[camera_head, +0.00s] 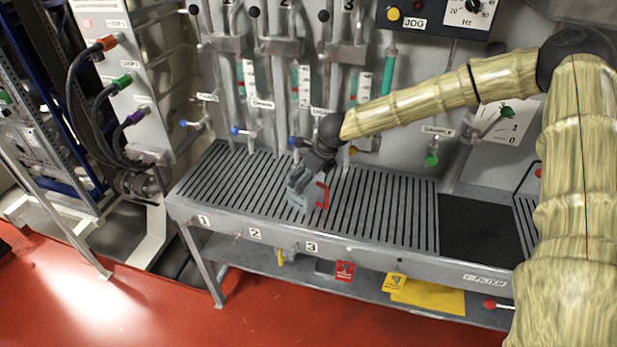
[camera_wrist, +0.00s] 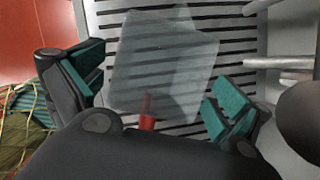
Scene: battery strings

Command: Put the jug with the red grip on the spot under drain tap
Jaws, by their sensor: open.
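The jug (camera_head: 298,196) is a clear, greyish vessel with a red grip (camera_head: 322,194). It is on or just above the slatted grating, near the number 3 label. In the wrist view the jug (camera_wrist: 165,60) is between my fingers, with its red grip (camera_wrist: 148,108) towards the palm. My gripper (camera_head: 307,178) points down over the jug. In the wrist view its teal-padded fingers (camera_wrist: 153,95) are wide apart, with a gap to the jug. Several small taps line the wall behind, including a blue-handled one (camera_head: 236,130); their labels are too small to identify the drain tap.
The slatted grating (camera_head: 395,205) is clear to both sides of the jug. A dark panel (camera_head: 478,228) lies at its right. Pipes and taps stick out along the back, including a green-knobbed tap (camera_head: 432,159). Cables (camera_head: 85,105) hang at the left.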

